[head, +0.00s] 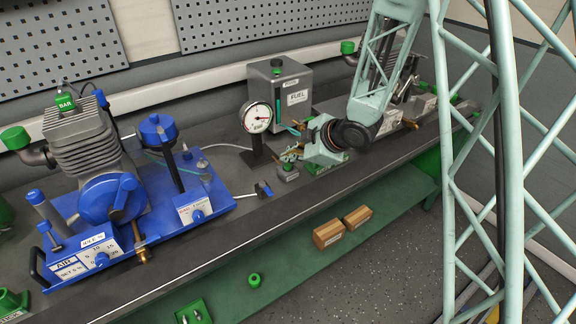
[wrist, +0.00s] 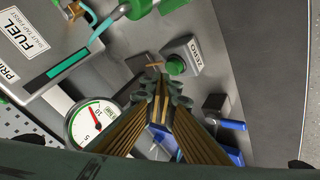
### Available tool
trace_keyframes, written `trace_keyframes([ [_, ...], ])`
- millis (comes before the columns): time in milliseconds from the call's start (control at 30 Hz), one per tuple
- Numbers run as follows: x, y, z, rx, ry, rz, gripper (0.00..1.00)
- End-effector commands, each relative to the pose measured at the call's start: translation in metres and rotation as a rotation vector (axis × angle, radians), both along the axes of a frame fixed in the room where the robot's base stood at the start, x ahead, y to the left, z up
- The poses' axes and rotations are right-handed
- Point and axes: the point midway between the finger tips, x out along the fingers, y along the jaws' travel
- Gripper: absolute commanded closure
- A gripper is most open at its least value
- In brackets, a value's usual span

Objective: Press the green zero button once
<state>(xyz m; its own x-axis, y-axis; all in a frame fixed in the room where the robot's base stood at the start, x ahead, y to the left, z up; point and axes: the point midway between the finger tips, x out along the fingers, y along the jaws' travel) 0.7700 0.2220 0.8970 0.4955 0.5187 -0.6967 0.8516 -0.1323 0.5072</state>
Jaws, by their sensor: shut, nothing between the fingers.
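The green zero button (wrist: 175,66) sits on a small grey box (wrist: 190,50) labelled ZERO in the wrist view. In the head view the small grey box (head: 287,173) stands on the bench below my gripper (head: 289,156), and the button is mostly hidden there. In the wrist view my gripper (wrist: 163,88) is shut and empty, with its fingertips just beside the button in the picture. I cannot tell how large the gap is, or whether they touch.
A round dial gauge (head: 257,117) stands left of my gripper, and a grey FUEL tank (head: 280,90) is behind it. A blue engine rig (head: 130,210) fills the bench's left side.

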Motion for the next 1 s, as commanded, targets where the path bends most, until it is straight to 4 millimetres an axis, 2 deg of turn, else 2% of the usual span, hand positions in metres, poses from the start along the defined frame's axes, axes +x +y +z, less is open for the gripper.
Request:
trace_keyframes([
  [1000, -0.0001, 0.0, -0.0085, 0.0, 0.0, 0.0, 1.0],
])
